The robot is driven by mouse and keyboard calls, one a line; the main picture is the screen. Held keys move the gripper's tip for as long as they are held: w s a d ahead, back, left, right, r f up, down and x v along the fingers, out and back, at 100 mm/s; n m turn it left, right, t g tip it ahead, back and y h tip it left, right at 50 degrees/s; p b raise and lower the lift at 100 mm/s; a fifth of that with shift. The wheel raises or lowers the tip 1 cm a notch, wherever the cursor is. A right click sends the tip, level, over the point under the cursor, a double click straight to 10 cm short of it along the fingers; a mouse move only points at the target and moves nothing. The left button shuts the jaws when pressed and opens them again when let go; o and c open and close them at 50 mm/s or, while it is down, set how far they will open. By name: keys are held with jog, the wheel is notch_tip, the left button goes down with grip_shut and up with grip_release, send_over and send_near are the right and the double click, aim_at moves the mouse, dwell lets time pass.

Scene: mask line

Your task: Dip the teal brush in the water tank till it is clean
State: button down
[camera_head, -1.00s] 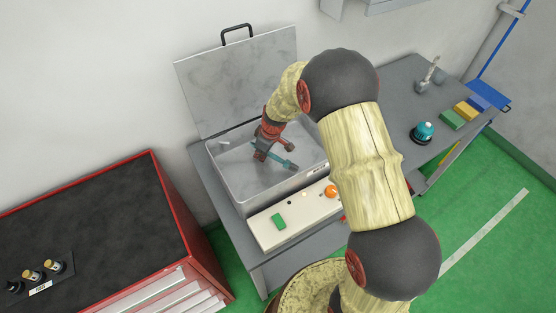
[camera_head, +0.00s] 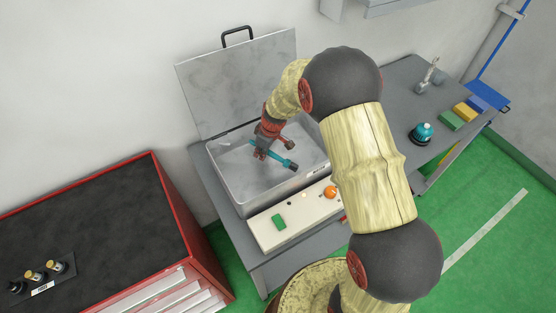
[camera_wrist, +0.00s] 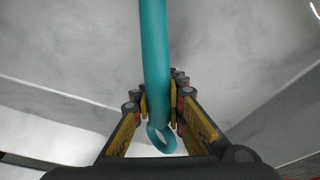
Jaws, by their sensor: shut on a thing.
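The water tank (camera_head: 226,189) is an open metal basin with its lid (camera_head: 225,85) raised against the wall. My gripper (camera_head: 268,152) is over the tank opening, shut on the teal brush (camera_head: 275,157). The brush lies slantwise in the head view, its dark head (camera_head: 291,165) toward the lower right, inside the tank outline. In the wrist view the teal handle (camera_wrist: 155,60) runs up between my fingers, its looped end (camera_wrist: 161,138) toward me. The brush head is out of the wrist view. I cannot tell whether the brush touches the water.
A control panel with a green button (camera_head: 279,221) and an orange knob (camera_head: 330,192) fronts the tank. A red cabinet (camera_head: 205,262) stands left. A teal round item (camera_head: 421,133) and coloured blocks (camera_head: 451,120) sit on the bench at right.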

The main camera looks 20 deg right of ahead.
jog(key=shift+w+a+r+p+v, duration=0.1)
jog(key=shift+w+a+p+v, duration=0.3)
jog(key=shift+p+v, duration=1.2)
jog(key=shift+w+a+r+p+v, duration=0.15)
jog(key=shift+w+a+p+v, duration=0.2)
jog(key=shift+v, duration=2.45)
jog(key=shift+w+a+r+p+v, duration=0.1)
jog(key=shift+w+a+p+v, duration=0.25)
jog(key=shift+p+v, duration=1.25)
jog(key=shift+d+r+b, duration=0.15)
jog(key=shift+r+b, duration=0.45)
jog(key=shift+r, duration=0.1)
jog(key=v, duration=0.1)
jog(key=p+v, duration=0.1)
jog(key=v, duration=0.1)
jog(key=shift+w+a+r+p, duration=0.2)
jog(key=shift+r+p, duration=0.1)
jog(key=shift+r, duration=0.15)
jog(key=shift+a, duration=0.1)
